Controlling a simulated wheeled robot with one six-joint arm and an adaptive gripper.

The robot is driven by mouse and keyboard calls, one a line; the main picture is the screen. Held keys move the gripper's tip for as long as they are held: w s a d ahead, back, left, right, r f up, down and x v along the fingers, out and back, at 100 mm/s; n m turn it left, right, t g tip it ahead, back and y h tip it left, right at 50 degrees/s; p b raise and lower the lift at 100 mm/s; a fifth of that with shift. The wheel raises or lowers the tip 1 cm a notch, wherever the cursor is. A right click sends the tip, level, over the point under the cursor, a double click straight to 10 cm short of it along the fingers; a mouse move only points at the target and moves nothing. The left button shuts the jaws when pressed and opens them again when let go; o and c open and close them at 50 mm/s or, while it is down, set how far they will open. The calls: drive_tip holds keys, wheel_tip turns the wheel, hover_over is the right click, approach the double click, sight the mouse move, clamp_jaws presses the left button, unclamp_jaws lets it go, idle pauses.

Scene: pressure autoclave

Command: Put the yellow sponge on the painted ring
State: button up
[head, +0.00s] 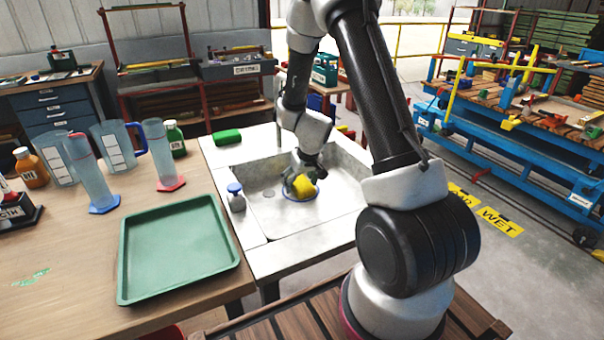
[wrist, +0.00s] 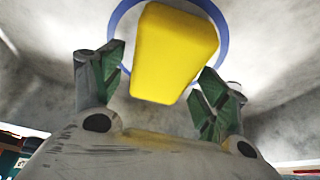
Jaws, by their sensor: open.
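The yellow sponge (head: 304,187) lies in the basin of the grey sink, within the blue painted ring (head: 288,193). In the wrist view the sponge (wrist: 172,52) covers the middle of the ring (wrist: 222,22), whose blue line shows around its far part; the near part is hidden. My gripper (wrist: 160,85) is open, with one finger on each side of the sponge's near end and a gap visible beside it. In the head view my gripper (head: 305,170) is down in the basin at the sponge.
The sink (head: 262,262) has a green sponge (head: 227,137) on its back rim and a blue-capped bottle (head: 236,198) on its left rim. A green tray (head: 180,250), jugs and cylinders stand on the wooden table to the left. Basin walls surround my gripper.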

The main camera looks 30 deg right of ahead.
drive_tip(key=s+f+v, duration=0.1)
drive_tip(key=s+v, duration=0.1)
drive_tip(key=v, duration=1.3)
drive_tip(key=s+f+v, duration=0.1)
drive_tip(key=s+v, duration=0.2)
drive_tip(key=v, duration=1.2)
drive_tip(key=s+r, duration=0.5)
drive_tip(key=s, duration=0.8)
drive_tip(key=shift+s+a, duration=0.2)
drive_tip(key=shift+a, duration=0.05)
